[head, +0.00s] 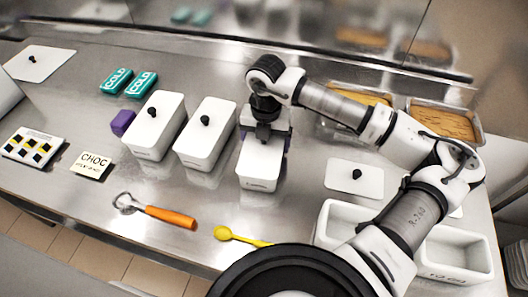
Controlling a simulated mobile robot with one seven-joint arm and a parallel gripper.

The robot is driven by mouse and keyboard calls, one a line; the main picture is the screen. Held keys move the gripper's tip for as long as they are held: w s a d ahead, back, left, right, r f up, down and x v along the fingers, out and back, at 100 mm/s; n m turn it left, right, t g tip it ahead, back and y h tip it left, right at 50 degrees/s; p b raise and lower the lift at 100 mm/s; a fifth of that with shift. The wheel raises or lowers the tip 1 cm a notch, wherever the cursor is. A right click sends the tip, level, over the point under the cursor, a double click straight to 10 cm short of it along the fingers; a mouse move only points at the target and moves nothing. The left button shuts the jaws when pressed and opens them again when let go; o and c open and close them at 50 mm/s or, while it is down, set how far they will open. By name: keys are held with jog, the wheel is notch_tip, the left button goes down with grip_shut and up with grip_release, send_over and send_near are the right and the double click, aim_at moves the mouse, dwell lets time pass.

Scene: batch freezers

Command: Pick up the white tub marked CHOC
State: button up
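Three white tubs stand in a row in the head view: a left one (153,132), a middle one (205,143) and a right one (259,170). The left and middle ones have white lids with black knobs. My gripper (264,138) points down over the right tub and hides most of its top, including any knob. A small dark marking shows low on the right tub's front but is too small to read. I cannot tell whether the fingers touch or hold anything. A card reading CHOC (92,165) lies on the steel counter left of the tubs.
An orange-handled scoop (160,212) and a yellow spoon (240,237) lie in front. Two teal COLD packs (129,82) and a purple block (123,122) are at left. Open white tubs (455,255), a loose lid (354,176) and filled trays (447,122) are at right.

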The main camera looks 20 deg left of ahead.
jog(key=c, duration=0.4)
jog(key=shift+r, duration=0.1)
jog(key=shift+c, duration=0.2)
